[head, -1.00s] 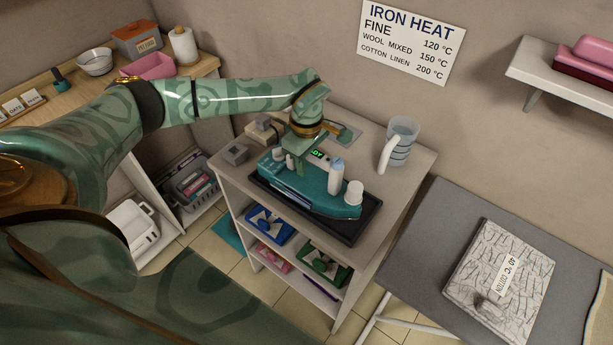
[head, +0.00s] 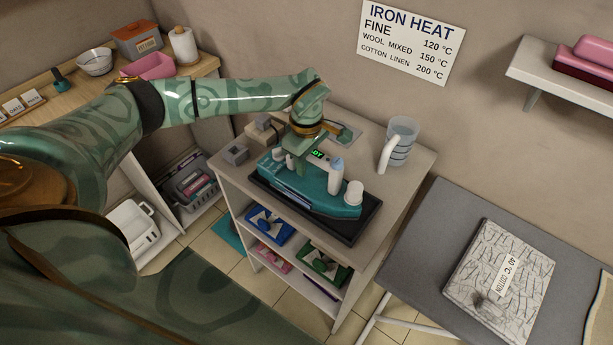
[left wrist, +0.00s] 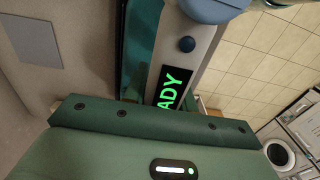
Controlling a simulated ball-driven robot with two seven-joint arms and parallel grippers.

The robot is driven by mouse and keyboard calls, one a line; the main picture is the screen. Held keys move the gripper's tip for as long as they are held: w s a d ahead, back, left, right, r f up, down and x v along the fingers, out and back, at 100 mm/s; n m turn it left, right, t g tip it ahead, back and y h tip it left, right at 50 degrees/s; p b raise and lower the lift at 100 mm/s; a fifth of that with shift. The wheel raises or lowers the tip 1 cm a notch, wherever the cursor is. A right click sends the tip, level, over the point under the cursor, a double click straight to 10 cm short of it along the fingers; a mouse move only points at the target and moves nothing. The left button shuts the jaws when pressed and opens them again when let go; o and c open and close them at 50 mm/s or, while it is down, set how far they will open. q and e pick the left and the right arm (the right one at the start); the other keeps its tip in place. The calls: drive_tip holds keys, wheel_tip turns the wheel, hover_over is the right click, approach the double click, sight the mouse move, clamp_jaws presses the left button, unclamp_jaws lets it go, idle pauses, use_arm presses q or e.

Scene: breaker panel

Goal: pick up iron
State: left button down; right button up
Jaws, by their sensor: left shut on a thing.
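The iron (head: 312,188) is teal with a white-grey handle and a green-lit display. It sits on a dark rest (head: 369,222) on top of the small cabinet. My left gripper (head: 302,165) reaches down from above and is shut on the iron's handle, near the display end. The fingertips are mostly hidden. My right gripper is not in view.
A clear measuring jug (head: 401,142) stands behind the iron on the cabinet top (head: 410,165). A small grey box (head: 235,153) is at its left edge. The ironing board (head: 425,235) at right holds a folded patterned cloth (head: 500,280). A heat sign (head: 411,42) hangs on the wall.

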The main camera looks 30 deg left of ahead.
sight(309, 189)
use_arm(q)
drive_tip(key=shift+w+r, duration=0.1)
drive_tip(key=shift+r, duration=0.1)
idle(0.3)
drive_tip(key=shift+r, duration=0.45)
drive_tip(key=s+d+r, duration=0.8)
drive_tip(key=s+r, duration=0.3)
drive_tip(key=r, duration=0.1)
drive_tip(key=shift+d+p, duration=0.3)
drive_tip(key=shift+p, duration=0.15)
drive_tip(key=shift+r+p, duration=1.45)
drive_tip(key=shift+r, duration=0.55)
